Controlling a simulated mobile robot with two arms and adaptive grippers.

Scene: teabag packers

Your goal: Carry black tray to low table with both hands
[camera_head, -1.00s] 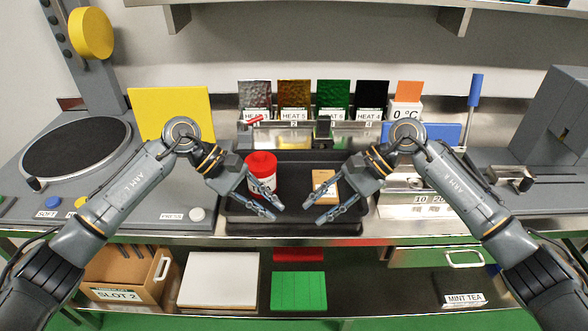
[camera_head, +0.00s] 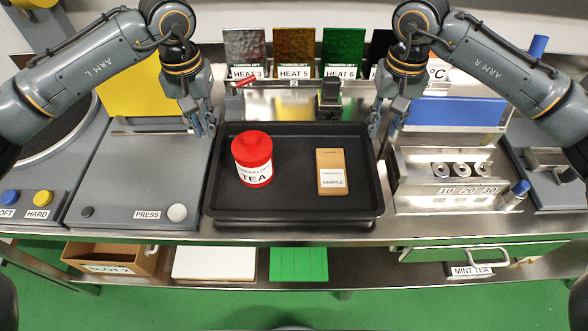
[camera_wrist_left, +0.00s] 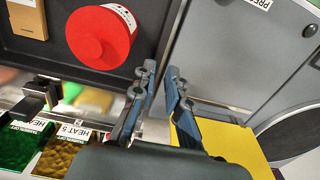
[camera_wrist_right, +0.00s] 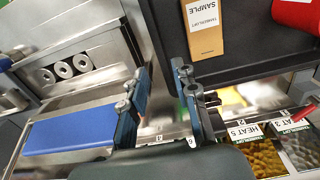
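The black tray (camera_head: 290,200) sits on the steel workbench in the head view. Whether either touches the rim I cannot tell.
A grey press unit (camera_head: 140,180) stands left of the tray, and a steel unit with knobs (camera_head: 455,180) stands right. Labelled HEAT plates (camera_head: 295,55) stand behind. A lower shelf holds a SLOT 2 box (camera_head: 115,260), a white board (camera_head: 215,263) and a green mat (camera_head: 298,264).

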